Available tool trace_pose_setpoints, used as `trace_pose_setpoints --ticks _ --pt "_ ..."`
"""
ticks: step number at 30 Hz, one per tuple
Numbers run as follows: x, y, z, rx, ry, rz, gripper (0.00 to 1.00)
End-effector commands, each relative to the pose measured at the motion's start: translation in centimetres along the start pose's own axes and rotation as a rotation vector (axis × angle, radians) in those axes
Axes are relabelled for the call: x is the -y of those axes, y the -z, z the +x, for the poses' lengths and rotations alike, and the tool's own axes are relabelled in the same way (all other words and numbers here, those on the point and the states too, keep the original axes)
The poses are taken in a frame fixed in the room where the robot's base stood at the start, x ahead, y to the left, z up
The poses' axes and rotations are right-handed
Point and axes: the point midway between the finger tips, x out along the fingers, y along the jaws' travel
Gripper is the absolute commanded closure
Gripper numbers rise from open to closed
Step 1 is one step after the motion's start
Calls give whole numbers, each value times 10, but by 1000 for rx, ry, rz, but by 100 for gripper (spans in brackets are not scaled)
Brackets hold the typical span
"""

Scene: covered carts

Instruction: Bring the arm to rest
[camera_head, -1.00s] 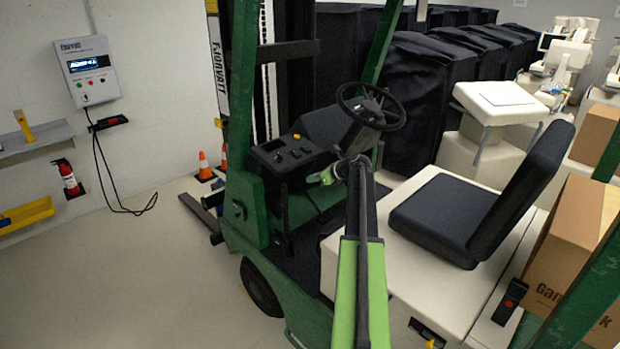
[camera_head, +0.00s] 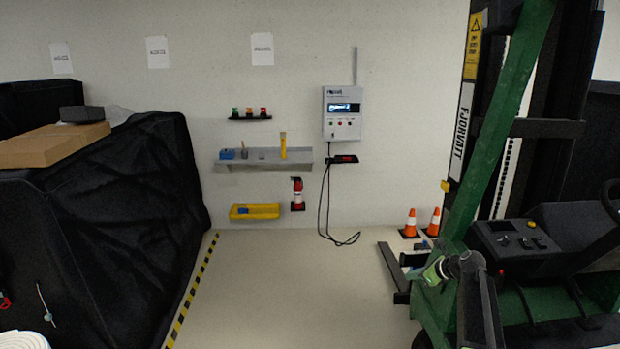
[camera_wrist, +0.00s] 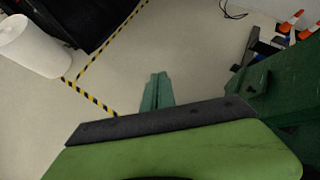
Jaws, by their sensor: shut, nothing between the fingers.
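My gripper (camera_wrist: 159,78) shows in the wrist view as two dark green fingers lying together, shut and empty, above bare floor. In the head view my arm's end with the light green gripper (camera_head: 436,271) is at the lower right, in front of the green forklift (camera_head: 492,130). I cannot tell there whether it touches the forklift. The forklift's frame also fills the right edge of the wrist view (camera_wrist: 285,90).
Black-covered carts (camera_head: 110,230) stand at left, with a cardboard box (camera_head: 50,145) on top. A yellow-black floor stripe (camera_head: 190,292) runs beside them. A white roll (camera_wrist: 28,45) is at upper left. Two orange cones (camera_head: 411,222) stand by the wall. The middle floor is clear.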

Motion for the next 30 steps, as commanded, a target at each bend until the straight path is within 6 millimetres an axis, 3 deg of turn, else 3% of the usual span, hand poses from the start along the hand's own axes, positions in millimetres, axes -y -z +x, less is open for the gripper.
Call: trace_pose_setpoints --ticks 1,5,6,9,12,14,15,18,24,30 --pt "-48 -8 21 -28 -50 -90 100" --pt "-158 -18 57 -117 -180 -401 100" --pt "-194 -16 64 -146 -228 -523 100" --pt "-281 1 67 -221 -367 -885 100" --pt "-355 40 43 -297 -565 -1353 100" --pt "-370 66 20 -332 -689 -1599 100" --pt "-369 83 3 -347 -767 -1730 100" --pt "-367 108 -23 -339 -946 -1984 100" --pt "-364 113 -29 -239 -1092 -2206 100" --pt "-363 113 -29 -231 -1094 -2220 100"
